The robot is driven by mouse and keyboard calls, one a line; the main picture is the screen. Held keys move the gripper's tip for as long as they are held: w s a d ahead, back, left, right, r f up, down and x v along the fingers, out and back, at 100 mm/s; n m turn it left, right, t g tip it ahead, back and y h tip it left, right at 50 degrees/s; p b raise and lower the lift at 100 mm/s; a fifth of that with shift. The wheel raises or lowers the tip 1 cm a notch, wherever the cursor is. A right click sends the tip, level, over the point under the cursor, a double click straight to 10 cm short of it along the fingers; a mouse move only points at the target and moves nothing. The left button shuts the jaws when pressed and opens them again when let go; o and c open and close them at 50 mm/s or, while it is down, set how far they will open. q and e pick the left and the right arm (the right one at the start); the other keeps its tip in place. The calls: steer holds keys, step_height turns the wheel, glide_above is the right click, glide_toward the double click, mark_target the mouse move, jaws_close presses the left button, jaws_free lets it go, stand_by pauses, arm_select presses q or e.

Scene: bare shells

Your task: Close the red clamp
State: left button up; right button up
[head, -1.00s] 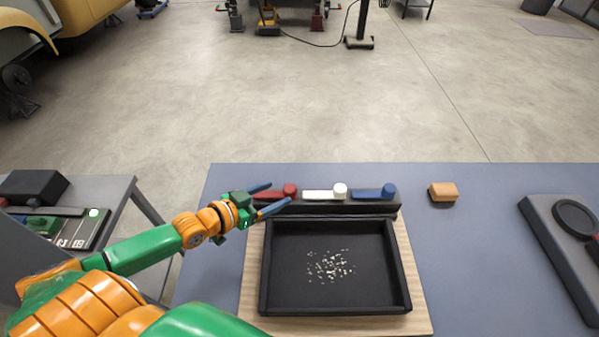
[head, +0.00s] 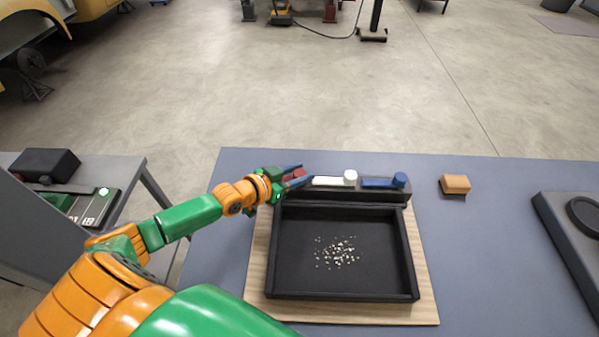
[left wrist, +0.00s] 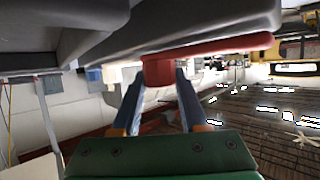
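The red clamp (head: 299,174) is the leftmost of three coloured levers on a black bar behind the tray. Its knob is between the blue fingers of my left gripper (head: 303,173), which hide most of the lever in the head view. In the left wrist view, the red knob (left wrist: 158,70) hangs down between the fingertips (left wrist: 158,80), with the red lever (left wrist: 215,46) running off to the right above. The fingers sit close on both sides of the knob and look shut on it. My right gripper is not in view.
A white lever (head: 333,181) and a blue lever (head: 382,183) lie to the right on the same bar. A black tray (head: 411,262) with pale bits stands in front on a wooden board (head: 257,268). An orange block (head: 455,184) lies right on the blue-grey table.

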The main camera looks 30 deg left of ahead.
arm_select(q)
jaws_close()
stand_by(0.8)
